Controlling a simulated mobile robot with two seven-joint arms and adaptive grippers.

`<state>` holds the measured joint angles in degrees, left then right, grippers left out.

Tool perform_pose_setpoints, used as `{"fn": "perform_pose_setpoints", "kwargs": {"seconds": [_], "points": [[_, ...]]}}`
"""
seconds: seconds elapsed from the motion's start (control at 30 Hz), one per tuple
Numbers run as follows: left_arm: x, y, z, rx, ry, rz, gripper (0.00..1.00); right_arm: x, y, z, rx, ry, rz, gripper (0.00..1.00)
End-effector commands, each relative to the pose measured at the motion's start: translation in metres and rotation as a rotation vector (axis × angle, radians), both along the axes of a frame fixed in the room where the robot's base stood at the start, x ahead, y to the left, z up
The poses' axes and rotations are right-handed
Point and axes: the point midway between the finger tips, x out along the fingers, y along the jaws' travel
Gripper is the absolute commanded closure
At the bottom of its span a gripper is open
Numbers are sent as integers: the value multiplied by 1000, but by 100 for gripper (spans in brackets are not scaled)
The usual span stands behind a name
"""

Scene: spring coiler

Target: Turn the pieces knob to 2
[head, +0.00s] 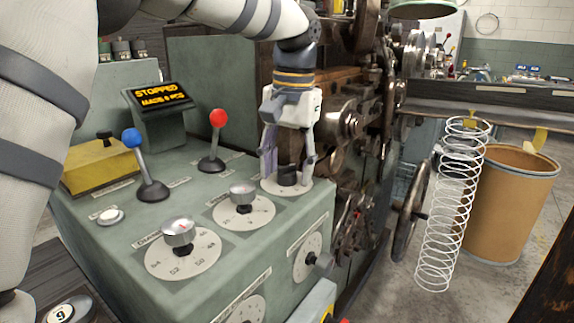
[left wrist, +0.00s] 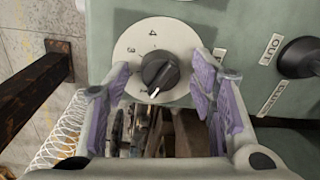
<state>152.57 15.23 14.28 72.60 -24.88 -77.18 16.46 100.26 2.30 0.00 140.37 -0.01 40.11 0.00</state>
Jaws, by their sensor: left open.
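The black knob (head: 288,176) stands on a pale round dial at the far right corner of the green console's top. In the left wrist view the knob (left wrist: 160,70) sits on its dial (left wrist: 135,38), where a 4 and a 3 can be read. Its white pointer mark aims towards the bottom of that picture; the number there cannot be read. My left gripper (head: 287,168) is pointed down over the knob, open, with purple-padded fingers on either side. I cannot tell whether a pad touches it. The dial's label is not readable. My right gripper is not in view.
Two silver-topped knobs (head: 242,194) (head: 178,232) on dials, a red-ball lever (head: 218,118) and a blue-ball lever (head: 132,138) stand on the console. A display (head: 160,98) reads STOPPED. A white spring (head: 452,205) hangs beside a brown drum (head: 512,205). Machinery adjoins the knob's right side.

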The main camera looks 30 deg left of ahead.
Motion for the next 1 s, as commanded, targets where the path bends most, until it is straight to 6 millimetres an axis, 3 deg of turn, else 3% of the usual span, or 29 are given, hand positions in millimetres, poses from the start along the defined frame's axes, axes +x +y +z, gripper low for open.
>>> {"fn": "perform_pose_setpoints", "kwargs": {"seconds": [0.07,0.27,0.67,1.0], "points": [[0,0,0,0,0,0,54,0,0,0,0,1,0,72],[0,0,0,0,1,0,98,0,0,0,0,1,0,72],[0,0,0,0,1,-68,98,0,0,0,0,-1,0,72],[0,0,0,1,1,-331,98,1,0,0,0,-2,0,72]]}}
